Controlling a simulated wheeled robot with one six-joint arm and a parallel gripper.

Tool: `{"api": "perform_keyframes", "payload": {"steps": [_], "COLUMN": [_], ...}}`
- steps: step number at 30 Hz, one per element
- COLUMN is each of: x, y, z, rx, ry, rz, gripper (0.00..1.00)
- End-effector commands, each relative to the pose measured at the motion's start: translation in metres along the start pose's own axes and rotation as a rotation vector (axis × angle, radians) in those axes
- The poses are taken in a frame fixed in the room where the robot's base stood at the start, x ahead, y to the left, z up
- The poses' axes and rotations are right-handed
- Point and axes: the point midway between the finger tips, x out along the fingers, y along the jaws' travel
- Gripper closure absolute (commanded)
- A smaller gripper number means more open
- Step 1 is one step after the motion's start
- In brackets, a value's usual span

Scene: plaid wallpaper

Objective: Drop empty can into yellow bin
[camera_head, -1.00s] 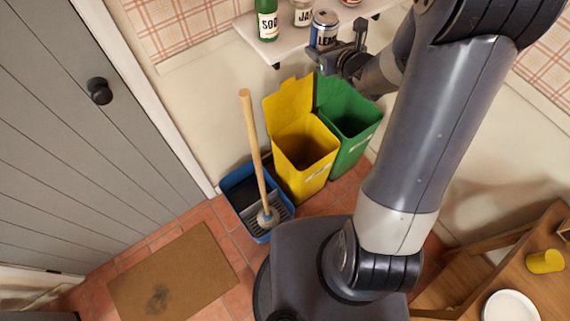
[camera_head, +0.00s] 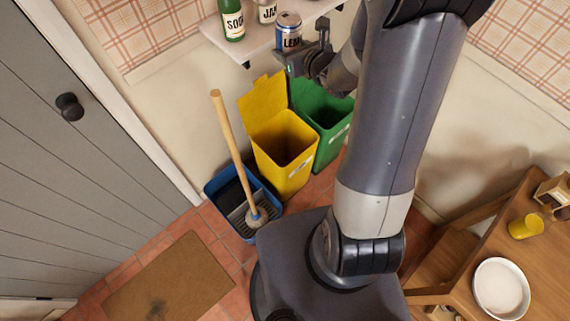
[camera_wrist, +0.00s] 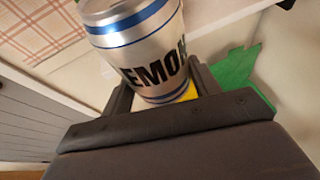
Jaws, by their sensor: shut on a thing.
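A silver and blue can with black lettering (camera_head: 288,32) is at the shelf's front edge in the head view. It fills the upper middle of the wrist view (camera_wrist: 135,45), between the fingers. My gripper (camera_head: 304,52) is shut on the can; in the wrist view its dark fingers (camera_wrist: 160,95) flank the can's lower part. The yellow bin (camera_head: 284,150) stands on the floor below, its lid raised and its opening dark inside. I cannot tell whether the can still touches the shelf.
The white wall shelf (camera_head: 248,42) holds a green bottle (camera_head: 232,20) and a jar (camera_head: 268,10). A green bin (camera_head: 325,120) stands right of the yellow one. A blue mop bucket (camera_head: 235,205) with an upright wooden handle (camera_head: 230,140) stands left. A wooden table (camera_head: 500,245) is at right.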

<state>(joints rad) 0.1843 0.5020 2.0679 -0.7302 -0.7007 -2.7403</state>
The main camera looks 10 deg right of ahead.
Motion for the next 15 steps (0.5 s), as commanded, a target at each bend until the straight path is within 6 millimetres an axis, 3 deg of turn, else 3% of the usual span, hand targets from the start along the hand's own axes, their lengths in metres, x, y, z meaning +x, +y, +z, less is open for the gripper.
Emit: {"api": "perform_keyframes", "payload": {"steps": [5,15], "x": [0.005,0.038], "y": [-0.001,-0.006], "z": [-0.01,-0.069], "rx": [0.0,0.0], "ry": [0.0,0.0], "rz": [0.0,0.001], "gripper": [0.63,0.63]}}
